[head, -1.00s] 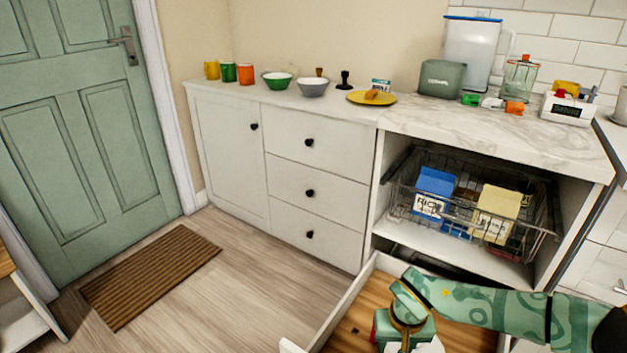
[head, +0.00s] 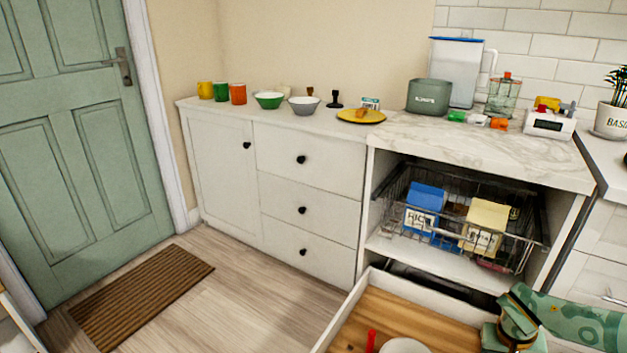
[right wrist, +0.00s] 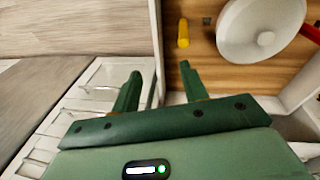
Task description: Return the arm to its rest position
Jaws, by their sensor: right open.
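My right arm comes in from the lower right in the head view, and its wrist hangs over the right part of an open drawer (head: 392,313) with a wooden floor. The fingers do not show clearly there. In the right wrist view my right gripper (right wrist: 160,76) is open, its two green fingers spread with nothing between them. It is above the drawer's edge. My left gripper is not in view.
The drawer holds a white round item (right wrist: 262,30), a yellow piece (right wrist: 184,33) and a red handle (head: 371,342). Above it a wire basket (head: 460,239) holds a blue box (head: 424,204) and a yellow box (head: 487,222). Open floor lies left.

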